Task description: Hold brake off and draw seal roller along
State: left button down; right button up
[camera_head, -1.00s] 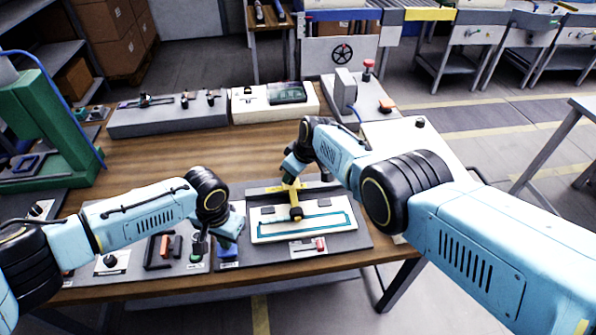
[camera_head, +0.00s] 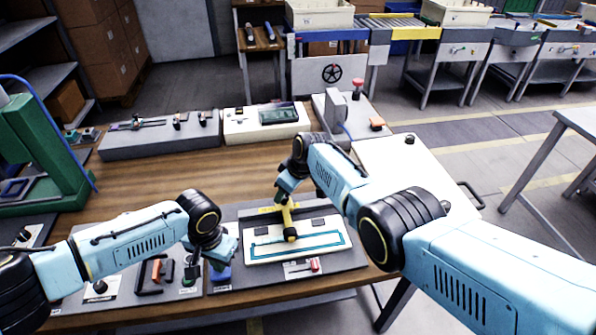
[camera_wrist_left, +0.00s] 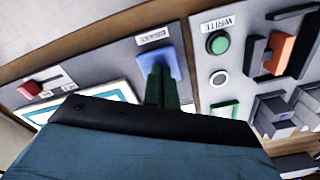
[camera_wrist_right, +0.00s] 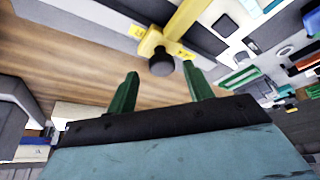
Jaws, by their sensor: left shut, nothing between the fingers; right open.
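A white plate with a teal outlined track (camera_head: 262,252) lies on a grey base at the table's front. The knob also shows in the right wrist view (camera_wrist_right: 161,64). My right gripper (camera_wrist_right: 158,80) is open, its green fingers spread on either side below the knob, with nothing held. My left gripper (camera_wrist_left: 158,70) is shut and empty, its fingertips over a blue pad (camera_wrist_left: 153,57), probably the brake. I cannot tell whether they touch it. The pad also shows in the head view (camera_head: 220,274).
A red slider (camera_head: 314,264) sits in front of the plate. A green button (camera_wrist_left: 217,43) and an orange-and-black fixture (camera_wrist_left: 283,50) are beside the blue pad. A grey bench unit (camera_head: 160,136) and a cream box (camera_head: 262,120) stand behind. Bare wood lies between.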

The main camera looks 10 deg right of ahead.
jog(key=shift+v, duration=0.85)
jog(key=v, duration=0.9)
jog(key=shift+s, duration=0.2)
